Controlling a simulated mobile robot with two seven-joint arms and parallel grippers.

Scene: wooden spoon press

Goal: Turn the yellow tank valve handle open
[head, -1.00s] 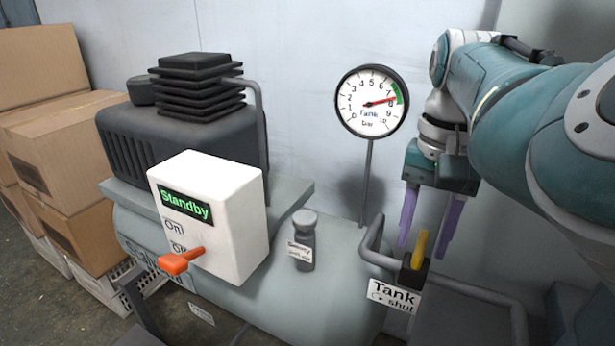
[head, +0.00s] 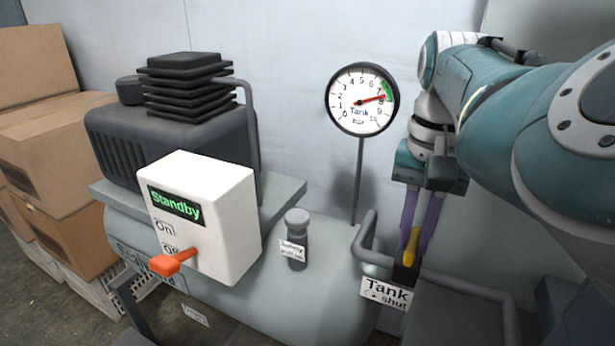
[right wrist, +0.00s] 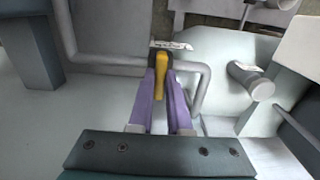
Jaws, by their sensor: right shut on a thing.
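The yellow tank valve handle (head: 411,246) stands up from a black valve body (head: 405,272) on the grey pipe, above a white "Tank shut" label (head: 386,293). My right gripper (head: 414,240) has come down from above, and its purple fingers are shut on the yellow handle. In the right wrist view the handle (right wrist: 160,78) lies between the two purple fingers (right wrist: 161,90). My left gripper is not in view.
A gauge (head: 363,99) on a thin post reads near 8. A white box (head: 210,215) shows "Standby" and has an orange lever (head: 174,261). A grey safety valve (head: 296,240) stands left of the pipe. Cardboard boxes (head: 50,150) are stacked at the left.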

